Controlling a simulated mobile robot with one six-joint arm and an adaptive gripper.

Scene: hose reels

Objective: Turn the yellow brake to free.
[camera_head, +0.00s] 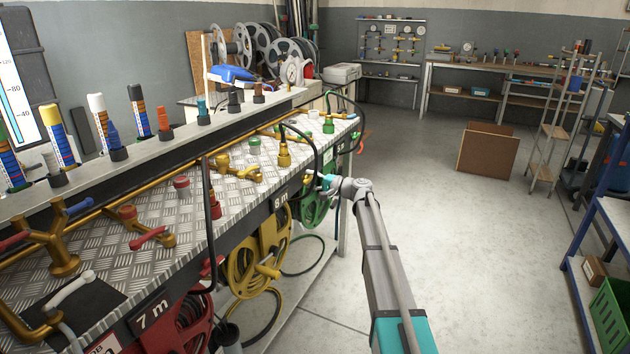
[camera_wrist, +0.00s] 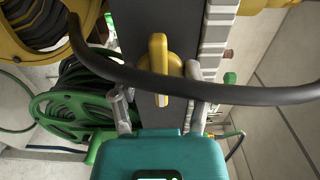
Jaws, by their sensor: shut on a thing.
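The yellow brake (camera_wrist: 158,62) is a lever on a round yellow base, fixed to the dark front strip of the bench. In the wrist view its handle lies along the picture's height, between the two grey fingers of my gripper (camera_wrist: 157,88). My gripper is shut on it. A black hose (camera_wrist: 240,95) crosses in front of the brake and hides part of it. In the head view my gripper (camera_head: 326,184) is at the bench's front edge, right of the 8 m label; the brake is mostly hidden there. No free mark is readable.
The yellow hose reel (camera_head: 250,268) hangs below the bench front, left of my gripper. The green reel (camera_head: 315,210) hangs beside it, and also shows in the wrist view (camera_wrist: 70,108). Brass valves (camera_head: 235,168) stand on the bench top.

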